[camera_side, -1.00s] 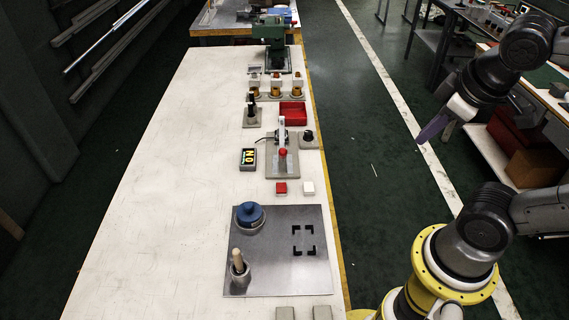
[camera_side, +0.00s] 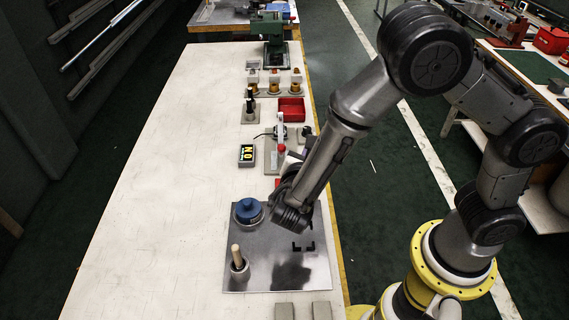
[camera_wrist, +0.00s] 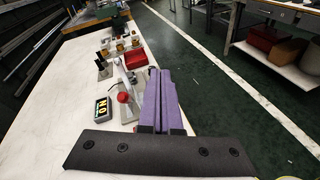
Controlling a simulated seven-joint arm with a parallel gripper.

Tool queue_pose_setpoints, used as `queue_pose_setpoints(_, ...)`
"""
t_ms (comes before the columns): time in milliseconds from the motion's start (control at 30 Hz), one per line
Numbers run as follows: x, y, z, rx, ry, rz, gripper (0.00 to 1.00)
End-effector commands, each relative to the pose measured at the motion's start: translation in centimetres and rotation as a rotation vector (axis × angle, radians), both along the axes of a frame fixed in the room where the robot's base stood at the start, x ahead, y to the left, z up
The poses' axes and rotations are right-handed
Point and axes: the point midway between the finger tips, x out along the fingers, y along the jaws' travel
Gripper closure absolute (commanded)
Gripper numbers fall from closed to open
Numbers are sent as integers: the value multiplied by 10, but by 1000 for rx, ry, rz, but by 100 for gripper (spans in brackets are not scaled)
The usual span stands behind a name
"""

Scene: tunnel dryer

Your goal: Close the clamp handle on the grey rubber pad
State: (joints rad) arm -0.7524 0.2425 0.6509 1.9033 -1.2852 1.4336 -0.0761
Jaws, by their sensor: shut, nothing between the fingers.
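A metal clamp with a red knob (camera_side: 281,149) stands on a grey pad (camera_side: 269,160) near the right edge of the white bench. Its pale bar (camera_side: 280,127) rises behind the knob. In the wrist view the red knob (camera_wrist: 123,97) and a silver bar (camera_wrist: 118,70) show left of my gripper (camera_wrist: 160,75). My gripper's purple fingers are together and empty. In the side view my gripper (camera_side: 291,160) is close to the near right side of the pad, and my arm hides part of it. I cannot tell whether it touches the clamp.
A display box (camera_side: 247,154) is left of the clamp. A black-handled fixture (camera_side: 250,107) and a red tray (camera_side: 291,107) stand behind it. The bench's left side is clear.

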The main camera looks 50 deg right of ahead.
Motion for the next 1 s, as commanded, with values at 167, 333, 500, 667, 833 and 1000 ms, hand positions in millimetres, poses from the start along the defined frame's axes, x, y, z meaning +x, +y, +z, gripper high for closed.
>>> queue_pose_setpoints(167,-5,54,-57,-181,108,242,100)
queue_pose_setpoints(333,-25,79,-96,-288,184,367,100)
queue_pose_setpoints(500,-35,90,-105,-322,202,420,100)
queue_pose_setpoints(667,-36,93,-105,-321,199,428,100)
queue_pose_setpoints(833,-36,93,-105,-320,199,426,100)
queue_pose_setpoints(1000,-32,89,-105,-319,201,422,100)
